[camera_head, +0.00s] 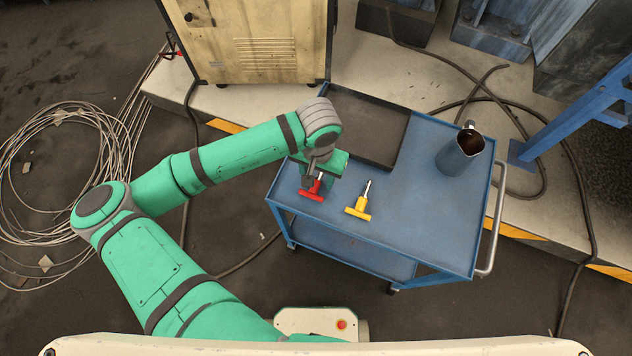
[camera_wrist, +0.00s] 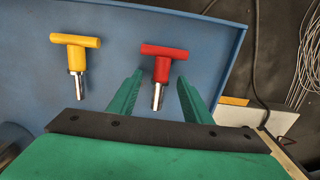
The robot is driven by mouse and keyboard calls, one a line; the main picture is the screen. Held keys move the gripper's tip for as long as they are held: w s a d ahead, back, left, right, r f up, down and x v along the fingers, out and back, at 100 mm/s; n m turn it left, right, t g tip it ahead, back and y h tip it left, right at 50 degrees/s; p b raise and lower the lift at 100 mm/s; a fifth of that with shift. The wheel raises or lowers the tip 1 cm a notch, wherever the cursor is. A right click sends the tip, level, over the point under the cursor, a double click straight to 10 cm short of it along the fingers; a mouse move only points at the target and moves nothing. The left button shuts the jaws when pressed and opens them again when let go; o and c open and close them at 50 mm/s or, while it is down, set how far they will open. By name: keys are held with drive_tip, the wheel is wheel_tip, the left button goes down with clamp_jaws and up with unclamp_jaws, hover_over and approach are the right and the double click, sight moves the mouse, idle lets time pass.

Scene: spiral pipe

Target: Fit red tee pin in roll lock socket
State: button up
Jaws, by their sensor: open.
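The red tee pin (camera_head: 312,191) lies on the blue cart top near its left front edge. In the wrist view the red tee pin (camera_wrist: 162,64) has a red T handle and a silver shaft. My gripper (camera_wrist: 160,85) is open, with its green fingers on either side of the pin's shaft. I see gaps between the fingers and the pin. In the head view my gripper (camera_head: 318,178) is over the pin and hides part of it. I cannot make out a roll lock socket in either view.
A yellow tee pin (camera_head: 358,207) lies to the right of the red one. A black tray (camera_head: 375,129) is at the back of the cart (camera_head: 425,215), and a dark metal jug (camera_head: 460,150) stands at its right. The cart's middle right is clear.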

clamp_jaws()
drive_tip(key=shift+r, duration=0.1)
drive_tip(key=shift+r, duration=0.6)
drive_tip(key=s+d+r, duration=0.6)
drive_tip(key=d+r, duration=0.5)
drive_tip(key=d, duration=0.1)
drive_tip(key=shift+s+r, duration=0.3)
drive_tip(key=shift+s, duration=0.05)
drive_tip(key=shift+d, duration=0.1)
